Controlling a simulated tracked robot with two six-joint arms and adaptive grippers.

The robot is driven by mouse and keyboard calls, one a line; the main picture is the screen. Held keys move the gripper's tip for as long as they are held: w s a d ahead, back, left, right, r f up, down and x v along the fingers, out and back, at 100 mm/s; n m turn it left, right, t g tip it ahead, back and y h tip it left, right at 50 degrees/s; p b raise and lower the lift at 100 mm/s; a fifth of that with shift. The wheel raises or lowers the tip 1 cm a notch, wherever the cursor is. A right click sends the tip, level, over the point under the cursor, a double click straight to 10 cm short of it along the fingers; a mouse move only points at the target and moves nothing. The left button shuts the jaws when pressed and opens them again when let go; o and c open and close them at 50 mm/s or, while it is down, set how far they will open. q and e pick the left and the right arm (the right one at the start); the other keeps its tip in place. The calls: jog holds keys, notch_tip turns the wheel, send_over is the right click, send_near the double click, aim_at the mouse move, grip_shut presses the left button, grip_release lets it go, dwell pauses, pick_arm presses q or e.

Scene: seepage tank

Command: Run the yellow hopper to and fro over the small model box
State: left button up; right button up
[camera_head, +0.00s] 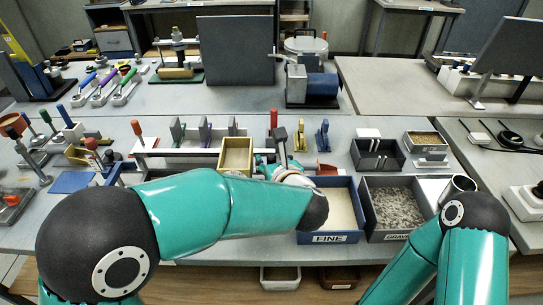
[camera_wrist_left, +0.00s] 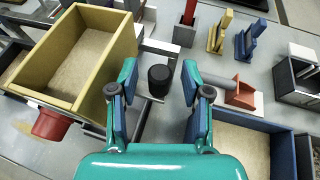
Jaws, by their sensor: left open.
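The yellow hopper (camera_head: 234,173), with sand inside, stands over the rail behind my left forearm. In the left wrist view it fills the upper left (camera_wrist_left: 112,68). My left gripper (camera_head: 272,168) is mostly hidden by its own arm in the head view. In the left wrist view its fingers (camera_wrist_left: 158,90) are wide apart and hold nothing. A black knob (camera_wrist_left: 159,75) shows between the fingertips, apart from both. The hopper is to the left of the fingers. I cannot make out the small model box for certain. My right gripper is out of view.
A blue bin labelled FINE (camera_head: 336,239) and a dark bin labelled GRAVEL (camera_head: 399,236) stand right of the gripper. A black divided box (camera_head: 377,160) is behind them. A large dark panel (camera_head: 236,56) stands further back.

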pick_arm(q)
jog(key=shift+w+a+f, duration=0.1)
jog(key=shift+w+f, duration=0.05)
jog(key=shift+w, duration=0.15)
jog(key=shift+c, duration=0.3)
grip_shut()
